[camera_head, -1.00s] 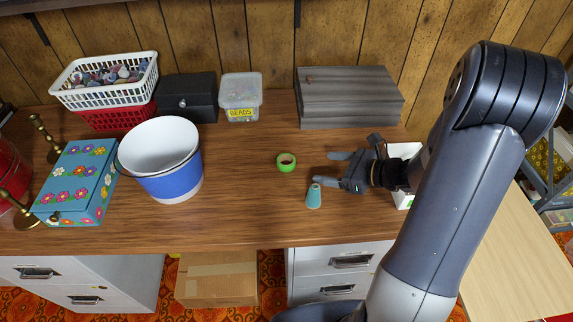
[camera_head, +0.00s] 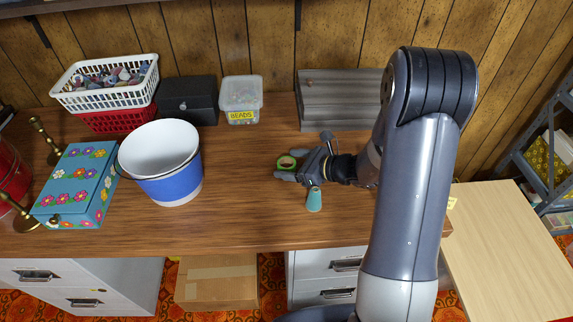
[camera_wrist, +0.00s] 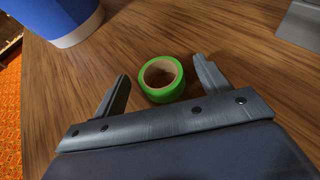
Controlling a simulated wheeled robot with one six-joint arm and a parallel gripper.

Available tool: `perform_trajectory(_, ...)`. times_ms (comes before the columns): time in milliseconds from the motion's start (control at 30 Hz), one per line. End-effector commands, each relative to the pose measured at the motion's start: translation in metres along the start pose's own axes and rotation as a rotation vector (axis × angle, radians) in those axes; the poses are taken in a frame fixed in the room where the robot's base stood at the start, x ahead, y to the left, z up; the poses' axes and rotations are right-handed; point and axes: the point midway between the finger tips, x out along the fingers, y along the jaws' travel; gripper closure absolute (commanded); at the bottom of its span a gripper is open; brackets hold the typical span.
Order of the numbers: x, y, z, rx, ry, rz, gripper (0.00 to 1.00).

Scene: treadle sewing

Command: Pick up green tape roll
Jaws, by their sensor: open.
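The green tape roll (camera_head: 287,162) lies flat on the wooden desk right of the blue and white bucket. In the wrist view the roll (camera_wrist: 161,79) shows its tan inner core and sits between the two fingers, nearer the right one. My gripper (camera_head: 289,164) comes in from the right with its fingers on either side of the roll. My gripper (camera_wrist: 164,84) is open in the wrist view, and its fingers do not appear closed on the roll. In the head view the far finger and the roll's right side are partly hidden.
A teal thread cone (camera_head: 314,199) stands close below my gripper. The blue and white bucket (camera_head: 174,186) is to the left. The desk left of the roll is clear.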

Motion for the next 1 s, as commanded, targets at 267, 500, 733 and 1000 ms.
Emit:
perform_trajectory(267,0.0050,-0.0001,0.0000,0.000,0.000,-0.001,0.28)
perform_trajectory(500,0.0047,-0.0001,0.0001,0.000,-0.001,-0.001,0.46)
perform_trajectory(733,0.0046,-0.0001,0.0001,0.000,-0.001,-0.001,0.65)
perform_trajectory(1000,0.0046,-0.0001,0.0001,0.000,-0.001,0.000,0.76)
